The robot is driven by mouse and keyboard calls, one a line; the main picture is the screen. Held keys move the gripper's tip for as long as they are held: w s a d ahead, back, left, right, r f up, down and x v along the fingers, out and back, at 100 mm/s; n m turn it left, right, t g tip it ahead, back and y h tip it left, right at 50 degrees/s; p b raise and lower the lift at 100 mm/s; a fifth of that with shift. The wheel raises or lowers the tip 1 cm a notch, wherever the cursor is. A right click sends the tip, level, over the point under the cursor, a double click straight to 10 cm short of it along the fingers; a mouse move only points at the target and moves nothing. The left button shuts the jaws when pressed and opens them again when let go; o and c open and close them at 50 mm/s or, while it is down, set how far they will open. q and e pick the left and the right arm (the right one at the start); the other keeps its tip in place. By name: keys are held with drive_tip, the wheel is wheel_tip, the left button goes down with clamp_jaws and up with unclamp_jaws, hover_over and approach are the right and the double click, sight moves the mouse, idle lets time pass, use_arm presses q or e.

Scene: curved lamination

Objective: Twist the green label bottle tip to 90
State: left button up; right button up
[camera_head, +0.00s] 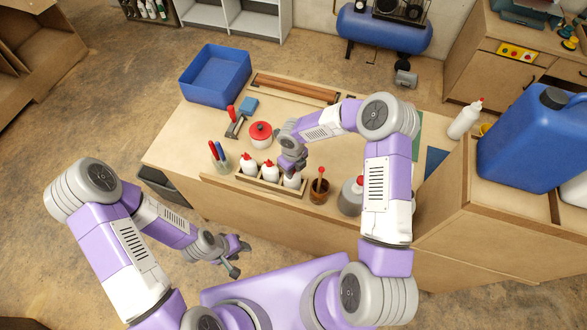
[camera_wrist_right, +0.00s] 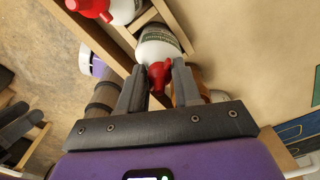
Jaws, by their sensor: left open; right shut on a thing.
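A white bottle (camera_wrist_right: 158,45) with dark greenish label print and a red tip (camera_wrist_right: 160,75) fills the middle of the right wrist view. In the head view this bottle (camera_head: 292,182) stands at the right end of a wooden rack (camera_head: 268,187). My right gripper (camera_wrist_right: 158,84) is shut on the red tip from above, a finger on each side; in the head view my gripper hides the tip. Two more white bottles with red tips, the left one (camera_head: 248,165) and the middle one (camera_head: 270,174), stand in the rack. My left gripper (camera_head: 238,258) is open and empty, off the table's front edge.
A brown pot with a brush (camera_head: 319,191) stands just right of the rack, and a cup of markers (camera_head: 219,160) to its left. A red-lidded pot (camera_head: 260,135) and a blue bin (camera_head: 216,75) are behind. A blue jerrycan (camera_head: 531,138) is at the right.

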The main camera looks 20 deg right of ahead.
drive_tip(key=shift+s+f+n, duration=0.1)
drive_tip(key=shift+f+n, duration=0.1)
drive_tip(key=shift+n, duration=0.6)
drive_tip(key=shift+c, duration=0.2)
drive_tip(key=shift+a, duration=0.1)
drive_tip(key=shift+n, duration=0.5)
drive_tip(key=o, duration=0.6)
drive_tip(key=shift+c, duration=0.2)
drive_tip(key=o, duration=0.3)
drive_tip(key=shift+w, duration=0.2)
drive_tip(key=shift+r, duration=0.1)
drive_tip(key=shift+r, duration=3.55)
